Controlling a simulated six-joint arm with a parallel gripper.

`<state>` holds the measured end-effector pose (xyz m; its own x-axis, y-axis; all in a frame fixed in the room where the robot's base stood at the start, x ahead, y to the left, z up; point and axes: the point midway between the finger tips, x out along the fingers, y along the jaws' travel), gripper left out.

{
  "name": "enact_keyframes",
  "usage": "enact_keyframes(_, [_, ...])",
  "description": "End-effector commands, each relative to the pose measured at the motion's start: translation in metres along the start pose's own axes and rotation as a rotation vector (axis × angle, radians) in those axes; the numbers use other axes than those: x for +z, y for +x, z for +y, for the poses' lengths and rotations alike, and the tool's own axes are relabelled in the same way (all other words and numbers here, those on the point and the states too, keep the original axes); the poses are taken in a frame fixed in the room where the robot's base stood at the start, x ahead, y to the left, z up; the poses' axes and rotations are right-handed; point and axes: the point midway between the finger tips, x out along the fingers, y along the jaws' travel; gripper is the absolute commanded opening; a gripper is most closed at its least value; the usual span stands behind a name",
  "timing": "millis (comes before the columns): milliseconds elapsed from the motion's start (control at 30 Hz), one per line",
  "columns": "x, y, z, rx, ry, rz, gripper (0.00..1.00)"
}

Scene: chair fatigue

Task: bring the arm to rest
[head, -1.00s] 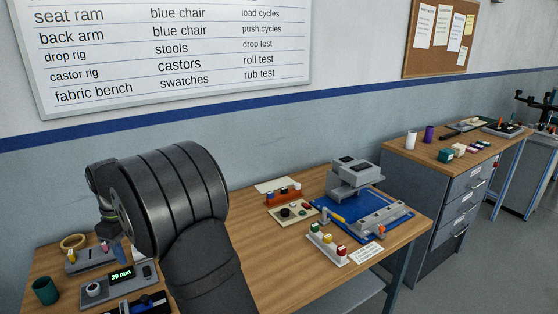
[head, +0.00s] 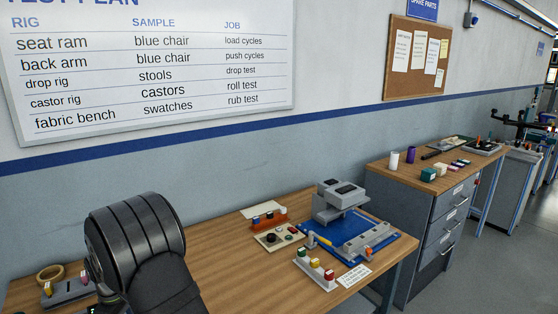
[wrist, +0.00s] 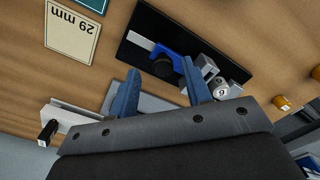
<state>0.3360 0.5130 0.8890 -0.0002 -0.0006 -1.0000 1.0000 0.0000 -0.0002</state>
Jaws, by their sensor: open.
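My gripper (wrist: 160,67) shows in the wrist view. Its two blue fingers stand apart with nothing between them, so it is open. Beyond the fingertips, a black tray (wrist: 130,50) lies on the wooden bench and holds a blue-and-silver tool (wrist: 180,66). Whether the fingers touch anything there I cannot tell. In the head view, my dark arm (head: 135,240) rises at the lower left over the bench (head: 215,255). The gripper is hidden or out of the picture there.
A blue mat with a grey fixture (head: 335,200) stands at the bench's right. A row of coloured buttons (head: 315,268) and a control panel (head: 280,238) sit near it. A tape ring (head: 49,273) lies at left. The bench middle is clear.

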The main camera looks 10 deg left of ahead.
Motion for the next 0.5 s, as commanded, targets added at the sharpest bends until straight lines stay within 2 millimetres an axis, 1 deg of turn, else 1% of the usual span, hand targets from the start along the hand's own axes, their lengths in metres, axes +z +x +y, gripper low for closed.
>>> enact_keyframes(33, [0.0001,0.0062,-0.0002,-0.001,0.0,-0.001,0.45])
enact_keyframes(100, [0.0002,0.0119,-0.0003,-0.001,0.0,-0.001,0.45])
enact_keyframes(200, [0.0,0.0161,-0.0002,0.0,0.0,0.0,0.45])
enact_keyframes(500, [-0.0018,0.015,-0.0016,0.0,0.0,0.001,0.45])
